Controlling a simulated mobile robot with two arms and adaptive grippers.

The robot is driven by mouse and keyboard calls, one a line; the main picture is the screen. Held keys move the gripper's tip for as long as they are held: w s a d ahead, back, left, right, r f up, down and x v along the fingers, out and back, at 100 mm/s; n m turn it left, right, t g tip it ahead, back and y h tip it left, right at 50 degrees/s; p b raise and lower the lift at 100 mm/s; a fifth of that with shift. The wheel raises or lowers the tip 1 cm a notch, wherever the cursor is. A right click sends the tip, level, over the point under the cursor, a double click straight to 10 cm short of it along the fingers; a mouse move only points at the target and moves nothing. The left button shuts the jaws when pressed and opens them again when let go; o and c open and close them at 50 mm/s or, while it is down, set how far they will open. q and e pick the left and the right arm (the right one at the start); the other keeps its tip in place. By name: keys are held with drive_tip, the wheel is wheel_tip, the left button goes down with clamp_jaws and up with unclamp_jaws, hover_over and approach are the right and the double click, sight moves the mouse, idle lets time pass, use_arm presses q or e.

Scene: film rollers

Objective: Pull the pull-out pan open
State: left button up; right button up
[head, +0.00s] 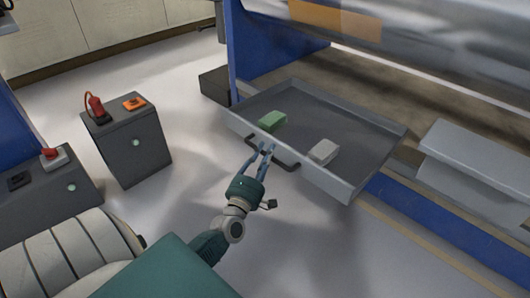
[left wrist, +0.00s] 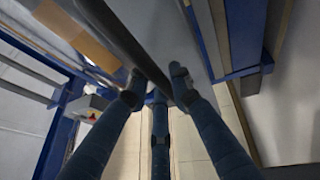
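The grey pull-out pan (head: 362,150) juts out from under the machine in the head view. A green block (head: 272,121) and a white block (head: 323,151) lie in it. Its dark bar handle (head: 287,164) is on the front wall. My left gripper (head: 267,148) is at the left half of this handle. In the left wrist view the fingers of the left gripper (left wrist: 157,88) close around the dark bar (left wrist: 122,43), with the bar between them. My right gripper is not in view.
A dark grey cabinet (head: 128,148) with a red tool (head: 95,107) and an orange item (head: 134,103) stands at left. A lower cabinet (head: 60,192) is beside it. A large roller (head: 430,50) spans above the pan. Floor in front of the pan is clear.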

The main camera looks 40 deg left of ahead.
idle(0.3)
use_arm(q)
drive_tip(key=v, duration=1.2)
